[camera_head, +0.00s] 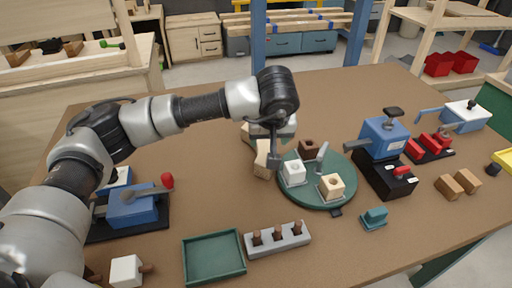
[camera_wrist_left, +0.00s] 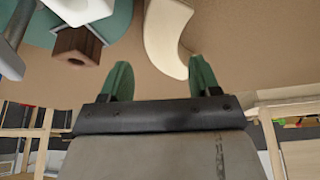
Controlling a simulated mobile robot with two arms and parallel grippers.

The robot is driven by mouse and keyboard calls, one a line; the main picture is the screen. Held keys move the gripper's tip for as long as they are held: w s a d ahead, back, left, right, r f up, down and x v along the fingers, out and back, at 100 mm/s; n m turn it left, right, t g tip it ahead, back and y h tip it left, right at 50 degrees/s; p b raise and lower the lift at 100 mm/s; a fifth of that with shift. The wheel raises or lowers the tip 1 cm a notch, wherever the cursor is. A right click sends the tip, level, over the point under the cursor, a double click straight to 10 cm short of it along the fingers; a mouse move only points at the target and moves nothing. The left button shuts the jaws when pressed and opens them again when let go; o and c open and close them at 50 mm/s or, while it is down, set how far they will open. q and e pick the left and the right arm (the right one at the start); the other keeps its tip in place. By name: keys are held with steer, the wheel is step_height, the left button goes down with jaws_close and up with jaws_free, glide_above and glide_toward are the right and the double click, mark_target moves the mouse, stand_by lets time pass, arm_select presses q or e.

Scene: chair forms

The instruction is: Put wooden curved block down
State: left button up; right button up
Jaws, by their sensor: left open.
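The wooden curved block (camera_head: 262,162) is pale wood and stands on the brown table, left of the round green turntable. My left gripper (camera_head: 273,160) is right beside it and hides part of it. In the left wrist view, the curved block (camera_wrist_left: 167,36) lies ahead of the fingertips, its pointed end near the right one. My left gripper (camera_wrist_left: 162,78) has two green fingertips spread wide, with nothing between them. Whether a fingertip touches the block, I cannot tell. My right gripper is not in view.
The green turntable (camera_head: 318,201) holds a white block (camera_head: 294,173), a dark brown block (camera_head: 309,147) and a pale block (camera_head: 331,187). A green tray (camera_head: 214,257) and a grey pegged holder (camera_head: 277,239) are at the front. Blue clamp fixtures (camera_head: 384,138) stand right.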

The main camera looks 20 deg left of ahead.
mark_target(266, 148)
arm_select(q)
steer(key=x, duration=0.6)
steer(key=shift+a+f, duration=0.15)
steer(key=shift+f, duration=0.2)
steer(key=shift+r, duration=0.1)
steer(key=c, duration=0.9)
